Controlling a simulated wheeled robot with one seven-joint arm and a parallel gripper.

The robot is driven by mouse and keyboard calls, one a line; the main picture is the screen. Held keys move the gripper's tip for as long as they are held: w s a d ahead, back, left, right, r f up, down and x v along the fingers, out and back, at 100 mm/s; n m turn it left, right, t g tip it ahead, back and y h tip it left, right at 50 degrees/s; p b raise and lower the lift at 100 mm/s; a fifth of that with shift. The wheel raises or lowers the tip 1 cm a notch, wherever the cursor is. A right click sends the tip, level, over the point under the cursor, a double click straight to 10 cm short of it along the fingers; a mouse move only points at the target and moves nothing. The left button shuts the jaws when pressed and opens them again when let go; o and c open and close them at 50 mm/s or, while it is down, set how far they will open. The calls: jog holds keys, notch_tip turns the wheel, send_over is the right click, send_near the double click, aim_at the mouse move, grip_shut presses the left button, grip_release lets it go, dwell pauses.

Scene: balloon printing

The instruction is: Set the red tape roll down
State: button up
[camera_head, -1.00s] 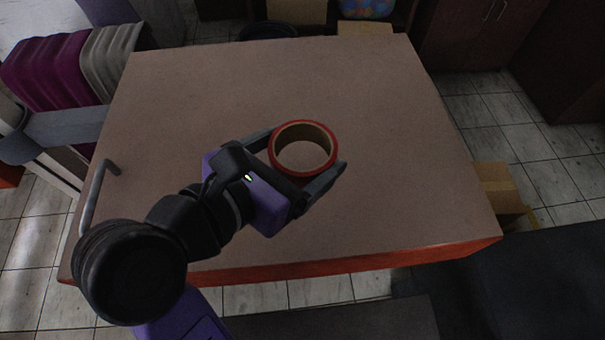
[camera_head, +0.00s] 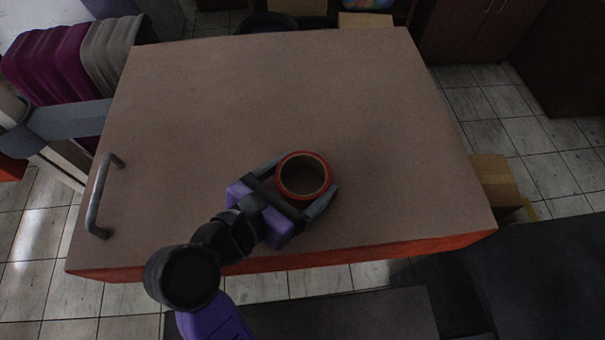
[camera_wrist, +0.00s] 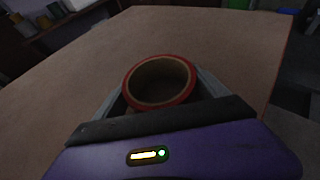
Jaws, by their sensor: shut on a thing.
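The red tape roll (camera_head: 304,194) lies flat, ring opening upward, between the fingers of my gripper (camera_head: 304,188). It is over the near right-middle part of the brown table top (camera_head: 250,90). In the wrist view the red tape roll (camera_wrist: 160,105) sits between the two grey fingers, and my gripper (camera_wrist: 160,98) is shut on it from both sides. The roll is low, at or close to the table surface; I cannot tell whether it touches. Its near lower side is hidden by the gripper body in the wrist view.
A grey metal handle (camera_head: 98,200) is at the table's left edge. The table top is otherwise clear. A cardboard box (camera_head: 492,185) is on the floor to the right. Purple and grey cloth-like pieces (camera_head: 50,68) are beyond the left edge.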

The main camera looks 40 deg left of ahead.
jog(key=shift+f, duration=0.15)
jog(key=o, duration=1.3)
jog(key=b+v, duration=0.2)
jog(key=v, duration=1)
